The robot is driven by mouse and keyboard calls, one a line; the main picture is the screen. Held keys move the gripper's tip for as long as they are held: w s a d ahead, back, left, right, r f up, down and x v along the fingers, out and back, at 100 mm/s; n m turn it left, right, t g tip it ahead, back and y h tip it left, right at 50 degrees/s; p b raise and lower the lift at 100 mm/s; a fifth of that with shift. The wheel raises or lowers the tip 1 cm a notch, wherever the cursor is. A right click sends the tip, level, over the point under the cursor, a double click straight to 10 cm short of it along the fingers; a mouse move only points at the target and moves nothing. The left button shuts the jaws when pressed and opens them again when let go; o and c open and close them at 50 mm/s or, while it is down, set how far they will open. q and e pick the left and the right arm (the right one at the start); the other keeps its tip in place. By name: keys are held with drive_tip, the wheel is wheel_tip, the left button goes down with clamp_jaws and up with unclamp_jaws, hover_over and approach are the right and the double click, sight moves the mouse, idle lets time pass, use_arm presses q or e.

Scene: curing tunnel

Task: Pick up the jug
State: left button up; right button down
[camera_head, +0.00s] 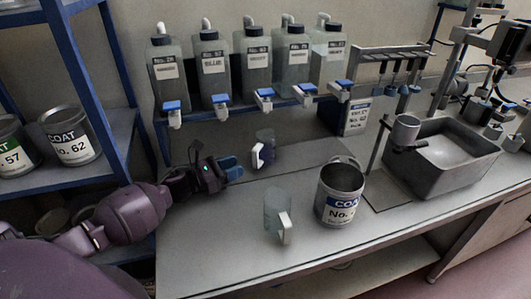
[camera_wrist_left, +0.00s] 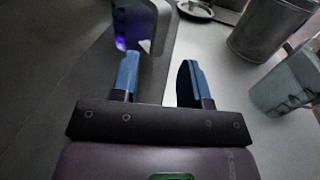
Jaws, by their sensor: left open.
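Two clear jugs with white handles stand on the grey bench. The near jug (camera_head: 276,209) stands closer to the front edge, and shows at the right of the left wrist view (camera_wrist_left: 285,80). My left gripper (camera_head: 233,167) is open, with nothing between its blue fingers (camera_wrist_left: 161,68). It is low over the bench, left of the far jug and apart from both jugs. My right gripper is not in view.
An open metal can (camera_head: 340,194) stands right of the near jug. A stand with a cup (camera_head: 404,131) and a grey basin (camera_head: 446,158) are further right. Several tapped bottles (camera_head: 257,62) line a shelf behind. Blue shelving with paint cans (camera_head: 70,138) is at left.

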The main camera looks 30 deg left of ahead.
sight(256, 165)
use_arm(q)
drive_tip(key=shift+b+x, duration=0.35)
drive_tip(key=shift+x, duration=3.4)
drive_tip(key=shift+f, duration=0.1)
clamp_jaws()
